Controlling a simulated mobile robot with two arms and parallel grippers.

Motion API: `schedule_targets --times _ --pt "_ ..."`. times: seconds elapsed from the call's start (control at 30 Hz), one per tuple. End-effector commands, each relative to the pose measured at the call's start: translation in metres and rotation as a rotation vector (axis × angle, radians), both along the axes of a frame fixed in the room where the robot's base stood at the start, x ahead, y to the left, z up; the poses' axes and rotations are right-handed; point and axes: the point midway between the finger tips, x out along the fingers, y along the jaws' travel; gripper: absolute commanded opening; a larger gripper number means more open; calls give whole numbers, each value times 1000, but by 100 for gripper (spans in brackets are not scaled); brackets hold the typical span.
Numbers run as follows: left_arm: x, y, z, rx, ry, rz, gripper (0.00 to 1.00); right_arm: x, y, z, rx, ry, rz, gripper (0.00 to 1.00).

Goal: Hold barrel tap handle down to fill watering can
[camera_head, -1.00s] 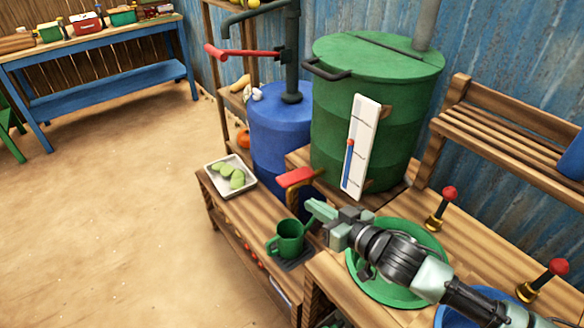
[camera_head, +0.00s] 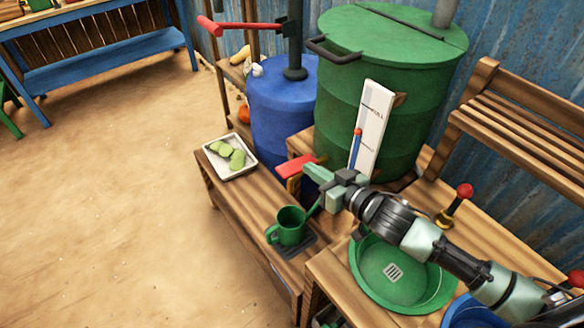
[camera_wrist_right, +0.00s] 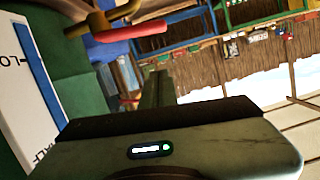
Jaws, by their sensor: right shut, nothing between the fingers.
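The green barrel (camera_head: 385,95) stands on the wooden bench with a white gauge (camera_head: 371,125) on its front. Its red tap handle (camera_head: 295,166) sticks out to the left, and also appears at the top of the right wrist view (camera_wrist_right: 130,32). The green watering can (camera_head: 290,228) stands upright on a dark pad below the tap. My right gripper (camera_head: 316,184) is shut and empty, just right of and slightly below the handle in the head view. I cannot tell whether they touch. The gripper partly hides the tap body. My left gripper is out of view.
A white tray (camera_head: 213,164) with green vegetables sits left of the can. A blue drum (camera_head: 278,108) with a red-handled pump stands behind. A green basin (camera_head: 420,290) lies under my right arm, beside a red-knobbed tap (camera_head: 464,191). The floor at left is clear.

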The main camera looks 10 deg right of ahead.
Motion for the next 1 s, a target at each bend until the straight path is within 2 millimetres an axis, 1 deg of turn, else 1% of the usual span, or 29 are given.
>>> schedule_targets --times 0.03,0.2,0.37,0.4,0.5,0.6,0.73,1.0 --pt "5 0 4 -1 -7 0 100 11 5 1 2 -3 -1 0" --pt "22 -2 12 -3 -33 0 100 44 19 -8 1 -3 -1 0" --pt "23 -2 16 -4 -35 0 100 73 33 -16 1 -2 0 0" --pt "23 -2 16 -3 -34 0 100 69 33 -28 1 5 -1 0" --pt "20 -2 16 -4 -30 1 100 67 35 -42 1 4 0 0" --pt "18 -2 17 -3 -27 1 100 67 36 -51 0 0 0 0" --pt "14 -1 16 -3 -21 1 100 66 36 -58 0 1 0 0" --pt "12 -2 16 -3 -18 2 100 66 36 -58 -1 0 0 0"
